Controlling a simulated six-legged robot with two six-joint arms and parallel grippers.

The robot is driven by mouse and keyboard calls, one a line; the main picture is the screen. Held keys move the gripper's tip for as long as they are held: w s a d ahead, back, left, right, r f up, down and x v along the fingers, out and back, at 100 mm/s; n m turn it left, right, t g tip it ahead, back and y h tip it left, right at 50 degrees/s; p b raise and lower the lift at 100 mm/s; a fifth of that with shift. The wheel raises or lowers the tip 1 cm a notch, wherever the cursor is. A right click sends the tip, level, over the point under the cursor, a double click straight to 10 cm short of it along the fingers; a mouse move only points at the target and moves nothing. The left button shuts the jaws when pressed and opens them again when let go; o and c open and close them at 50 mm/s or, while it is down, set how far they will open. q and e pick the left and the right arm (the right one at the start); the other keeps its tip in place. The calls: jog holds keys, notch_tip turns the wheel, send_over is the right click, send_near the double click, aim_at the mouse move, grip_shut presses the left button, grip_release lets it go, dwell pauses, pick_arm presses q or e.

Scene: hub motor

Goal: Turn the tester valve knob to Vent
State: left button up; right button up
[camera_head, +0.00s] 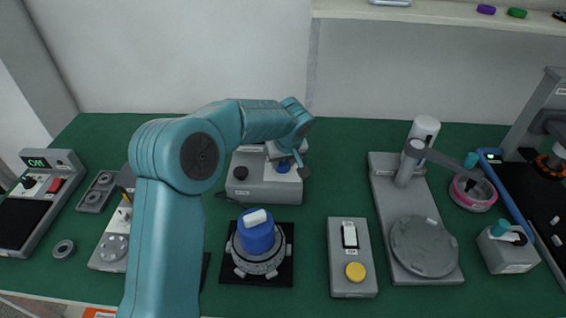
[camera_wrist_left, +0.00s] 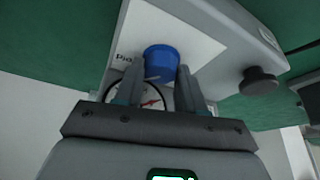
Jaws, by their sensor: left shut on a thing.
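The tester (camera_head: 262,188) is a light grey box at the back middle of the bench, with a black knob on its left side. The blue valve knob (camera_head: 283,166) is on its upper right. My left gripper (camera_head: 287,154) reaches over the tester from above and is shut on the blue knob. In the left wrist view the blue knob (camera_wrist_left: 161,62) sits between the two fingers of the gripper (camera_wrist_left: 160,76). A gauge with a red needle (camera_wrist_left: 150,101) is partly hidden behind the fingers. A label beside the knob is cut off, and I cannot read the knob's setting.
A blue-topped hub motor (camera_head: 256,236) stands on a black mat in front of the tester. A grey switch box with a yellow button (camera_head: 354,272) is right of it. A grey press with a round plate (camera_head: 423,247) stands farther right. My arm hides part of the left bench.

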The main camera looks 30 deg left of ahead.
pick_arm(q)
jog(key=shift+r+n, duration=0.1)
jog(key=shift+n, duration=0.2)
jog(key=o, duration=1.1)
jog(key=shift+c, duration=0.2)
jog(key=v, duration=1.6)
jog(key=shift+d, duration=0.2)
jog(key=shift+r, duration=0.15)
